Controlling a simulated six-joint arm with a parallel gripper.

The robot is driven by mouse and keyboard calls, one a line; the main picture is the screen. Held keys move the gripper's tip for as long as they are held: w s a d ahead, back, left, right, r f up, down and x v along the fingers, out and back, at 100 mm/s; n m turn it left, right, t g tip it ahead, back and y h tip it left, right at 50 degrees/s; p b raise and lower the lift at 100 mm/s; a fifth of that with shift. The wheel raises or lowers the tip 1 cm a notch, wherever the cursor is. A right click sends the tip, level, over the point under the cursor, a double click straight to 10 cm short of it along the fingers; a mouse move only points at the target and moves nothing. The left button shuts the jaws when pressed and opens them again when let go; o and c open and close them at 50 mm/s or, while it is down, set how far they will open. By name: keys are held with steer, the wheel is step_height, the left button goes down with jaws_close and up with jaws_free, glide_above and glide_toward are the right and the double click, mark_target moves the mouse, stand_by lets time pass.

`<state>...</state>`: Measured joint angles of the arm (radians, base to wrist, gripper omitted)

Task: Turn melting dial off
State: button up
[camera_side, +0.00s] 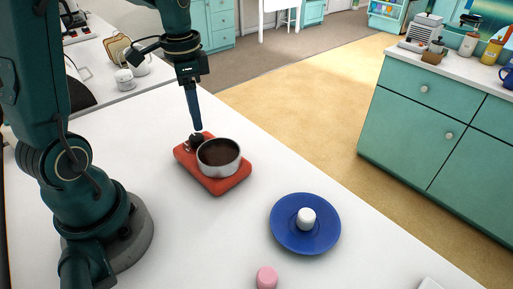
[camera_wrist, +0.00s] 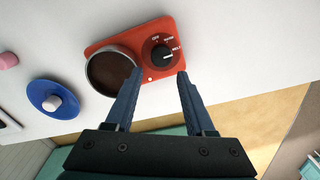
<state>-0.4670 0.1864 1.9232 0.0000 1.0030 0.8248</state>
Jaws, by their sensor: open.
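A red melting unit (camera_side: 226,184) lies on the white counter; it also shows in the wrist view (camera_wrist: 105,43). It bears a round metal pan (camera_side: 219,171) with dark brown contents and, beside the pan, a black dial (camera_wrist: 158,52). The dial has a white mark, which seems to lie on the right side, near the "MELT" lettering; other lettering runs along its upper edge. My gripper (camera_wrist: 160,72) is open and empty, its fingertips apart near the dial's lower side. In the side view my gripper (camera_side: 197,127) is just above the dial, which it partly hides.
A blue plate (camera_side: 283,237) with a white marshmallow-like piece (camera_side: 306,218) stands to the right of the unit. A pink piece (camera_side: 266,277) is at the front. The counter around the unit is mostly clear.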

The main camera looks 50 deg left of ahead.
mark_target(196, 136)
steer(key=shift+s+a+f, duration=0.15)
steer(key=shift+f, duration=0.25)
steer(key=shift+s+a+f, duration=0.1)
steer(key=shift+a+f, duration=0.05)
steer(key=shift+f, duration=2.4)
jaws_close()
